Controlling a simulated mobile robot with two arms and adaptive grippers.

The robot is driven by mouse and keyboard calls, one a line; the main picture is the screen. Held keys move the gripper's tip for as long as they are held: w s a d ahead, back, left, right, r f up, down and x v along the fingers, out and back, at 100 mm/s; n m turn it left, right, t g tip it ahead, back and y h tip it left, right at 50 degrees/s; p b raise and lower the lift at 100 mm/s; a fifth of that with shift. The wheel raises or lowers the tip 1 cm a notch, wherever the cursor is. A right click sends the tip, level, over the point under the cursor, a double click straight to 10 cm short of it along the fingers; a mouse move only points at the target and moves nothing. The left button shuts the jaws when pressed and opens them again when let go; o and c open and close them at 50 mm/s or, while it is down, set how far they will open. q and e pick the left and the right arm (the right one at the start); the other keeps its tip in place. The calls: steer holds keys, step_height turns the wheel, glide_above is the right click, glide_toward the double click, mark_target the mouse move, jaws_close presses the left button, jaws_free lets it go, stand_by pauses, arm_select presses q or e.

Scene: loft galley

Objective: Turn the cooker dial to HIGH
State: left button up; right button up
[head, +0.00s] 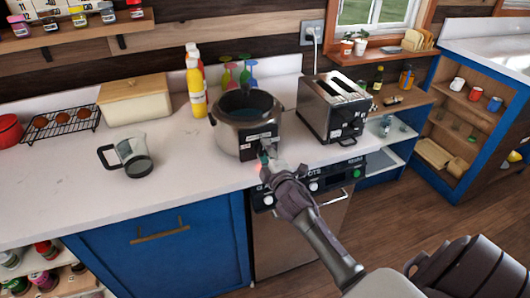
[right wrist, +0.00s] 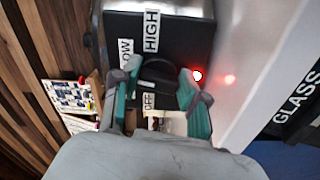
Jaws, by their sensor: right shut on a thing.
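The cooker (head: 231,133) is a round steel pot with a black front panel, standing near the counter's front edge. The labels HIGH (right wrist: 152,31), LOW (right wrist: 127,54) and OFF (right wrist: 148,101) stand around the dial. I cannot tell which label the dial points to. A red light (right wrist: 197,76) glows beside the fingers. My left gripper is not in view.
A toaster (head: 335,106) stands right of the cooker. A glass jug (head: 130,157) stands to the left, with clear counter between. An appliance with a control panel (head: 330,183) is below the counter edge.

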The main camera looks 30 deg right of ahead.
steer(key=m, duration=0.5)
steer(key=shift+a+f+m+p, duration=0.1)
steer(key=shift+f+m+p, duration=0.05)
steer(key=shift+m+p, duration=0.2)
steer(key=m, duration=0.3)
steer(key=shift+f+p, duration=0.1)
steer(key=shift+p, duration=0.3)
steer(key=shift+a+f+m+p, duration=0.15)
steer(key=shift+m+p, duration=0.25)
steer(key=shift+m, duration=1.45)
steer(key=o, duration=1.1)
steer(key=shift+o, duration=0.2)
steer(key=v, duration=1.2)
